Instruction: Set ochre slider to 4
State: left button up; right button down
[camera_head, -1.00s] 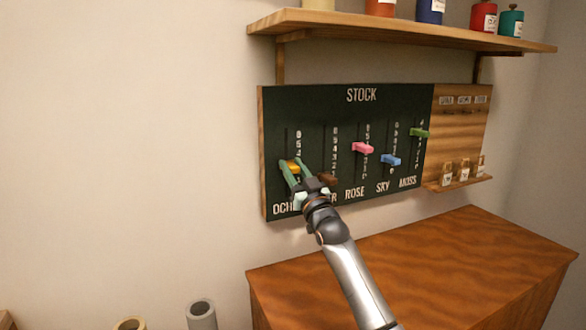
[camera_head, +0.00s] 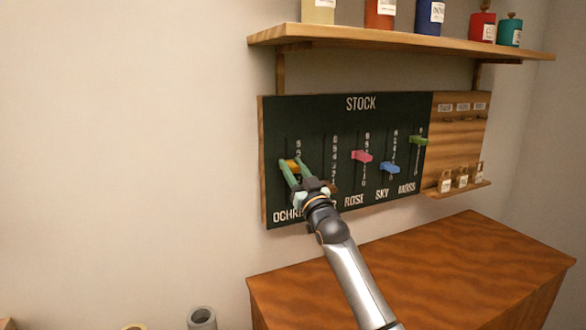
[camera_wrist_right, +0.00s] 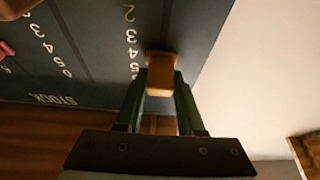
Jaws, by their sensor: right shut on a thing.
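The ochre slider (camera_head: 293,163) is an orange-yellow block on the leftmost track of the dark STOCK board (camera_head: 390,110). My right gripper (camera_head: 290,166) is shut on it, with one green finger on each side. In the right wrist view the slider (camera_wrist_right: 160,78) sits between the two fingertips (camera_wrist_right: 160,85). The digits beside its track appear upside down there, and the slider's root is about level with the 4; the exact mark is hard to tell. My left gripper is not in view.
Pink rose (camera_head: 362,156), blue sky (camera_head: 390,168) and green moss (camera_head: 419,140) sliders stand to the right. The slider beside ochre is mostly hidden by my gripper. A shelf (camera_head: 400,40) with jars is above; a wooden cabinet (camera_head: 420,265) is below right.

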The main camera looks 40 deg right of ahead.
jog(key=c, duration=0.5)
grip_release()
jog(key=shift+s+f, duration=0.1)
jog(key=shift+s+a+f, duration=0.1)
jog(key=shift+s, duration=0.05)
jog(key=b+v, duration=0.2)
jog(key=v, duration=1)
